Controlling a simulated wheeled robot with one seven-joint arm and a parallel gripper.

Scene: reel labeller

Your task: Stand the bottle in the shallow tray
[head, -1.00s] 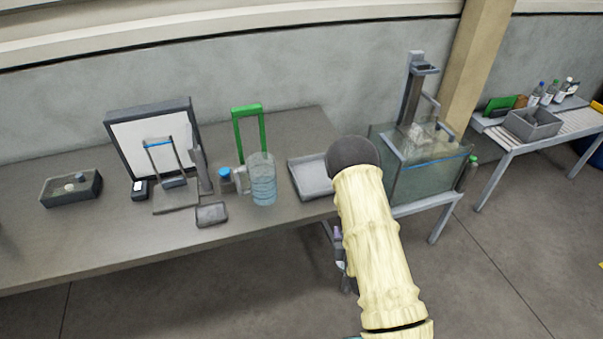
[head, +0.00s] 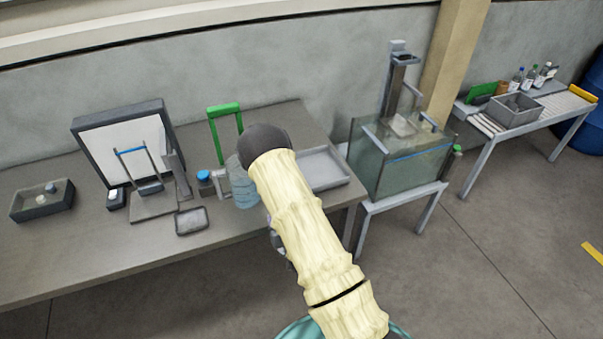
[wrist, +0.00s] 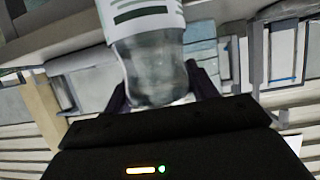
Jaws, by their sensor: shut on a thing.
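A clear bottle (wrist: 150,65) with a white label and dark green stripes is between the dark fingers of my gripper (wrist: 160,90) in the wrist view. My gripper is shut on it. The bottle's top runs out of the picture and its far side is hidden. In the head view my pale-sleeved arm hides the bottle and most of the gripper. The shallow grey tray (head: 325,166) lies at the right end of the table, just right of my arm; its left part is covered by the arm. The visible part of the tray is empty.
A large clear blue-tinted container (head: 244,190) and a green frame (head: 224,125) stand left of the tray. A small dark dish (head: 191,221) lies farther left. A glass tank (head: 385,165) stands to the right, beyond a gap. A grey crate (head: 513,112) sits on a far bench.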

